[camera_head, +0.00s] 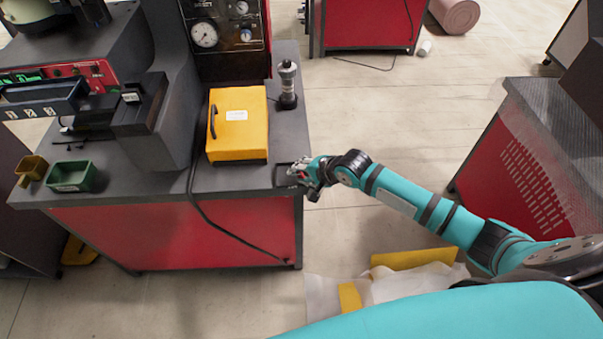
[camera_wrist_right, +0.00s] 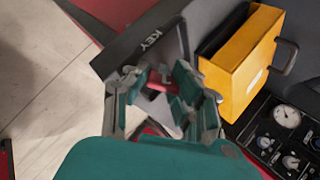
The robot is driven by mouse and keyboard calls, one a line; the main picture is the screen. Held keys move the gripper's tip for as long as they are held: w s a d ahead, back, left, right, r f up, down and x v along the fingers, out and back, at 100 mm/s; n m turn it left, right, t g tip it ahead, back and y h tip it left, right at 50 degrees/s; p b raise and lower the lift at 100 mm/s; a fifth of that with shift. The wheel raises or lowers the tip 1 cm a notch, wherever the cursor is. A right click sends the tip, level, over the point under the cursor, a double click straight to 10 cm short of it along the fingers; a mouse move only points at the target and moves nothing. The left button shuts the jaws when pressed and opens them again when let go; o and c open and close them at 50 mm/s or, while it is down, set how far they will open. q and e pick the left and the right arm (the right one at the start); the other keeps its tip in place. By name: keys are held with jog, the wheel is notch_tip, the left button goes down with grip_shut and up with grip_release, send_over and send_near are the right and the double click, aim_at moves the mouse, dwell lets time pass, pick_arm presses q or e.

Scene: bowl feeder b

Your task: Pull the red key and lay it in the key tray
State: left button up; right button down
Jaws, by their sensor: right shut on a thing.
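My right gripper (camera_head: 300,174) is at the front right corner of the grey bench, just over the right side of the dark key tray (camera_head: 281,180). In the right wrist view my right gripper (camera_wrist_right: 160,80) is closed on the red key (camera_wrist_right: 157,86), a small red piece between its fingers. The key tray (camera_wrist_right: 150,44), marked KEY, lies just beyond the fingertips. The fingers hide part of the tray and most of the key. I cannot tell whether the key touches the tray. My left gripper is not in view.
A yellow box (camera_head: 238,128) stands left of and behind the tray; it also shows in the right wrist view (camera_wrist_right: 238,65). A dark cylindrical device (camera_head: 287,86) is at the bench's right edge. A gauge panel (camera_head: 222,38) is behind. Green (camera_head: 72,177) and ochre (camera_head: 32,170) bins sit left.

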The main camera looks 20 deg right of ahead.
jog(key=shift+s+f, duration=0.5)
jog(key=shift+f, duration=0.3)
jog(key=c, duration=1.4)
grip_release()
jog(key=o, duration=0.4)
jog(key=shift+w+f, duration=0.15)
jog(key=shift+w, duration=0.05)
jog(key=shift+s, duration=0.15)
jog(key=v, duration=0.8)
jog(key=shift+w+a+r, duration=0.1)
jog(key=shift+w+r, duration=0.2)
jog(key=shift+r, duration=0.15)
jog(key=shift+s, duration=0.1)
